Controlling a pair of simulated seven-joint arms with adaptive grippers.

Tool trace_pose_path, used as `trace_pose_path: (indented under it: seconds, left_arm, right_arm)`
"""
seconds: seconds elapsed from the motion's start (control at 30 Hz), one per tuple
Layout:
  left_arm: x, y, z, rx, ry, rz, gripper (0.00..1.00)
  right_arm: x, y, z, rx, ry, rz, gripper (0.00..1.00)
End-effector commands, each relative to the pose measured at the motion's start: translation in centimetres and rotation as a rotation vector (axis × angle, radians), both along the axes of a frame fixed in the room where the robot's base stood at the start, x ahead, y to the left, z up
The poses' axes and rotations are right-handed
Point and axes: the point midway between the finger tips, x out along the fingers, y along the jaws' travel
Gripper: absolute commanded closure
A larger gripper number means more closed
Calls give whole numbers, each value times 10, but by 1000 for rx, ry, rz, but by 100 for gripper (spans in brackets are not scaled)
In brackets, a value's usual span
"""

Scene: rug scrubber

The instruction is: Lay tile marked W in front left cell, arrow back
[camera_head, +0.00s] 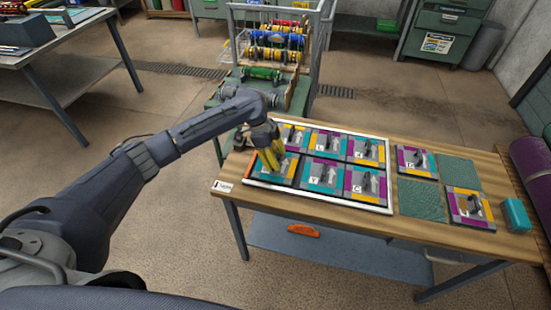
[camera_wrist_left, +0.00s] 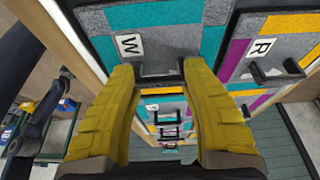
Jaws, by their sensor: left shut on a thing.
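The tile marked W (camera_wrist_left: 130,45) is grey and teal, with a black handle on top. My left gripper (camera_head: 270,153) comes down over the front left cell of the white-rimmed tray (camera_head: 330,203). Its yellow fingers (camera_wrist_left: 163,115) are shut on the handle. In the head view the tile (camera_head: 282,172) appears flat and low in that cell, partly hidden by the fingers; I cannot tell whether it rests on the bottom. Its arrow is hidden. My right gripper is not in view.
The tray's other cells hold tiles with upright handles, such as the back middle tile (camera_head: 326,143). Right of the tray are two tiles (camera_head: 415,160) (camera_head: 468,207), green textured pads (camera_head: 420,198) and a teal block (camera_head: 516,214).

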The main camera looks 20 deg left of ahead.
Motion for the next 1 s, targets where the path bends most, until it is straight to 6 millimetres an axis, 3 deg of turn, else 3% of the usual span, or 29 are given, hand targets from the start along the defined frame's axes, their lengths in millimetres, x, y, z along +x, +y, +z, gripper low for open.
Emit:
trace_pose_path:
  seconds: [0.17, 0.2, 0.4, 0.73, 1.0]
  left_arm:
    - [0, 0, 0, 1, -1, 0, 98]
    - [0, 1, -1, 1, 0, 0, 48]
    - [0, 1, 0, 1, -1, 0, 27]
    - [1, 3, 5, 2, -3, 1, 27]
    - [1, 16, 43, 3, -5, 1, 27]
  right_arm:
    - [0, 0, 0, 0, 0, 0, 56]
    - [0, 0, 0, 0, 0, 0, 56]
    - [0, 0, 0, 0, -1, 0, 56]
    - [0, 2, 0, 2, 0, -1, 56]
    - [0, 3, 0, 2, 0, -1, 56]
